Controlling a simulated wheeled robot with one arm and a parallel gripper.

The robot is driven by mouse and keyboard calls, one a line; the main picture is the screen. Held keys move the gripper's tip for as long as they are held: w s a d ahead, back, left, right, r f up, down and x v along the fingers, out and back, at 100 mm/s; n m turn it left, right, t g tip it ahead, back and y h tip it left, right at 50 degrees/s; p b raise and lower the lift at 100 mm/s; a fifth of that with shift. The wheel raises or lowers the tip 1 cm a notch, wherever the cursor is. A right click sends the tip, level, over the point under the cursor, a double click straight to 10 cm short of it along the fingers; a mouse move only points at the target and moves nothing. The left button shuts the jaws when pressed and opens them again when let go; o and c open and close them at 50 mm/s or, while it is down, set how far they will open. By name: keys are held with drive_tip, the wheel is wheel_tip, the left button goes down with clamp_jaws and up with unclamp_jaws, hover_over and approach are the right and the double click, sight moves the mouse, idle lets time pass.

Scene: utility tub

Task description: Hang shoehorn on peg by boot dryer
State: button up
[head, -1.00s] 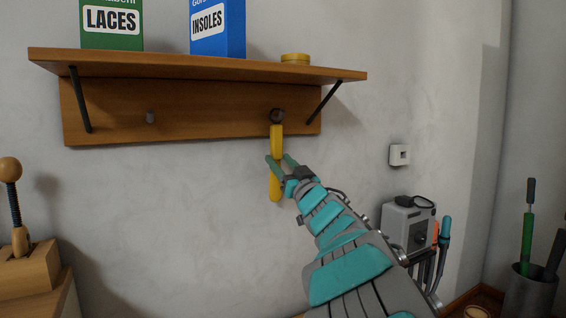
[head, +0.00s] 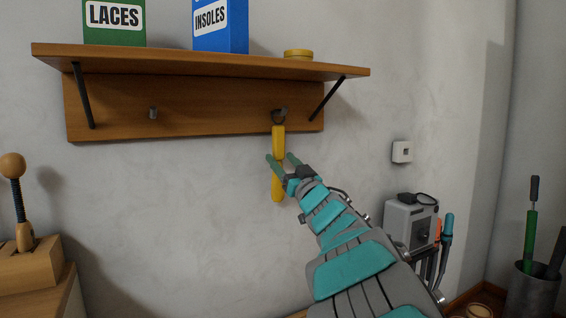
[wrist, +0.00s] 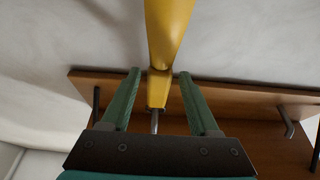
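The yellow shoehorn (head: 278,141) is upright below the right peg (head: 284,110) on the wooden rail. The dark ring at its top is at that peg and looks looped over it. My gripper (head: 283,163) is open, with one green finger on each side of the shoehorn's middle. In the wrist view the shoehorn (wrist: 168,35) passes between my spread fingers, with a gap on both sides. A grey box with a dark loop on top (head: 411,220), possibly the boot dryer, is at the lower right.
The left peg (head: 153,113) is bare. The shelf (head: 200,61) above carries a green laces box (head: 114,22), a blue insoles box (head: 220,25) and a yellow tin (head: 298,53). A wall switch (head: 402,152) is to the right. The wall below the rail is mostly clear.

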drive_tip(key=o, duration=0.4)
drive_tip(key=shift+c, duration=0.2)
drive_tip(key=shift+s+d, duration=0.1)
drive_tip(key=shift+s, duration=0.05)
